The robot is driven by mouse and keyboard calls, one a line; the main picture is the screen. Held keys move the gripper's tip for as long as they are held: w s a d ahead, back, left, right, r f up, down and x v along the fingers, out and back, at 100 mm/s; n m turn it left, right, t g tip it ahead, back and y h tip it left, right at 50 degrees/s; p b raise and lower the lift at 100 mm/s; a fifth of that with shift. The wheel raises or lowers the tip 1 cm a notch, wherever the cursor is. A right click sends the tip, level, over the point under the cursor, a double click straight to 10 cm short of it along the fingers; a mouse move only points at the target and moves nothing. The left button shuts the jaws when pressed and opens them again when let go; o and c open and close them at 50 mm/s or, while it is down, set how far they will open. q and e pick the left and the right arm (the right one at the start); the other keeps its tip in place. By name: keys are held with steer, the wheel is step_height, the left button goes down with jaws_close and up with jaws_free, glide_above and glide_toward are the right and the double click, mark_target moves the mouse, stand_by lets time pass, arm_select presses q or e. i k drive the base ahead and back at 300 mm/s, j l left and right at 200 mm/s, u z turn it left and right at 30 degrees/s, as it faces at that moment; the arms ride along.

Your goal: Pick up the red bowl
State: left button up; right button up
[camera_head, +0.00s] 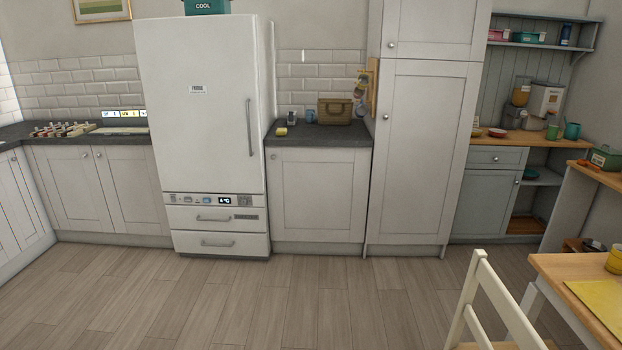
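A small reddish, shallow bowl-like dish (497,132) sits on the wooden counter of the blue-grey dresser at the right. It is far off and small, so I cannot be sure that it is the red bowl. It appears upright, with nothing touching it. Neither of my grippers is in view.
A wooden table (570,268) with a yellow mat (598,302) and a cream chair (490,305) stand at the front right. A tall white cabinet (415,150), a fridge (200,110) and a slate worktop (335,134) line the back. The wooden floor (300,300) is clear at centre and left.

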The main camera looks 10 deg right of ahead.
mark_target(492, 132)
steer(key=i+z, duration=0.15)
steer(key=i, duration=0.8)
steer(key=i+j+z, duration=0.15)
steer(key=i, duration=0.8)
steer(key=i+z, duration=0.2)
steer(key=i, duration=0.3)
steer(key=i+z, duration=0.2)
steer(key=i, duration=0.3)
steer(key=i+j+z, duration=0.2)
steer(key=i, duration=0.25)
steer(key=i+j+z, duration=0.2)
steer(key=i, duration=0.25)
steer(key=i+l+z, duration=0.15)
steer(key=i+z, duration=0.85)
steer(key=z, duration=0.15)
steer(key=i+l+u, duration=0.1)
steer(key=i, duration=0.35)
steer(key=i+l+u, duration=0.1)
steer(key=i+l, duration=0.25)
steer(key=i+l+u, duration=0.75)
steer(key=l+u, duration=0.2)
steer(key=i+l+u, duration=0.15)
steer(key=l+u, duration=0.15)
steer(key=l, duration=0.2)
